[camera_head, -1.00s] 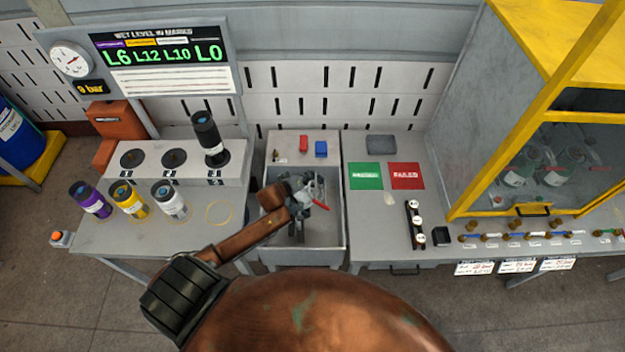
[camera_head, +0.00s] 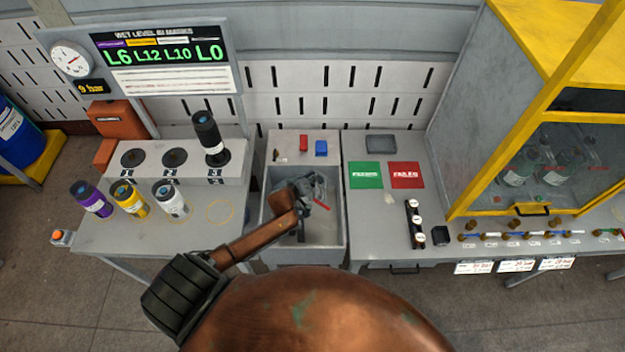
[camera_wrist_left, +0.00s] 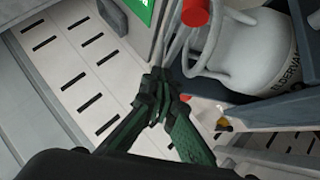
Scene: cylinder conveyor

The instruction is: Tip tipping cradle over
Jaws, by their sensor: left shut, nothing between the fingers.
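The tipping cradle shows in the left wrist view as a grey frame (camera_wrist_left: 275,112) around a pale cylinder (camera_wrist_left: 262,52) with a dark-lettered label. In the head view, the cradle is in the grey basin (camera_head: 335,238), mostly hidden behind my left arm, with a red piece (camera_head: 320,187) showing. My left gripper (camera_head: 318,193) is over the basin beside that red piece. Its dark green fingers (camera_wrist_left: 160,82) are shut and empty. Whether they touch the lever I cannot tell. My right gripper is out of view.
Purple, yellow and white cylinders (camera_head: 170,202) stand on the left bench, and a black one (camera_head: 209,138) on its raised step. Red and blue blocks (camera_head: 321,148) lie behind the basin. Green and red pads (camera_head: 405,175) and a yellow-framed cabinet (camera_head: 465,180) are right.

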